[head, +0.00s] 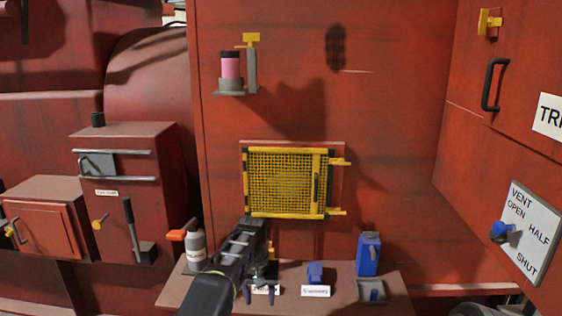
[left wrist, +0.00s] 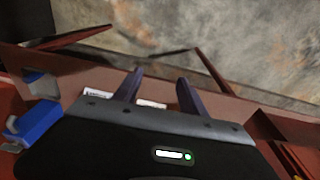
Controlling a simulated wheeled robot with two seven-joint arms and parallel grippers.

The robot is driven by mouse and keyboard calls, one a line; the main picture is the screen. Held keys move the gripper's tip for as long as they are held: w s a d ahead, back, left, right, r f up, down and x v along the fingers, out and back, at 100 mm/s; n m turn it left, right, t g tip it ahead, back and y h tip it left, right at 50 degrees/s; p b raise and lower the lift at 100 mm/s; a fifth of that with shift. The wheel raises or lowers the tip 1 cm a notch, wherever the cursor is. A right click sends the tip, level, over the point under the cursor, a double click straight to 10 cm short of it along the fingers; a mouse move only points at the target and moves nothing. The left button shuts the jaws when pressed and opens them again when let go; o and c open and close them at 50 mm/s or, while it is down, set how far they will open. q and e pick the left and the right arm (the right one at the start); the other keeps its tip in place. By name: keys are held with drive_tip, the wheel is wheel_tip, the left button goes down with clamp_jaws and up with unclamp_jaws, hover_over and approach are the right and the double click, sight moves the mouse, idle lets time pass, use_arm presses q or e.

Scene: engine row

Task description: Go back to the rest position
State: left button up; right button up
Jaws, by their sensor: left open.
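My left gripper (head: 259,296) hangs over the brown shelf (head: 178,291) at the bottom centre of the head view, its dark fingers pointing down in front of a white label. In the left wrist view my left gripper (left wrist: 160,76) has its two fingers apart, with nothing between them. It hides part of the shelf and whatever stands behind it. My right gripper is in neither view.
A grey bottle with an orange top (head: 195,250) stands left of my gripper. A blue can (head: 368,254) and a small blue item (head: 315,272) stand to the right. A yellow mesh door (head: 285,182) is behind and above. A vent panel (head: 528,236) is far right.

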use_arm(q)
drive_tip(key=s+a+f+h+b, duration=0.1)
drive_tip(key=s+a+f, duration=0.1)
drive_tip(key=f, duration=0.6)
drive_tip(key=s+a+f, duration=0.2)
drive_tip(key=f, duration=0.5)
drive_tip(key=s+a+f+n+g+h+b, duration=0.1)
drive_tip(key=s+f, duration=1.1)
drive_tip(key=s+d+f+h+b, duration=0.1)
drive_tip(key=s, duration=1.3)
drive_tip(key=s+d+f+n+b, duration=0.1)
drive_tip(key=s+d, duration=0.1)
drive_tip(key=s, duration=1.1)
drive_tip(key=shift+s+d+h, duration=0.15)
drive_tip(key=shift+s+h, duration=0.2)
drive_tip(key=shift+h, duration=0.05)
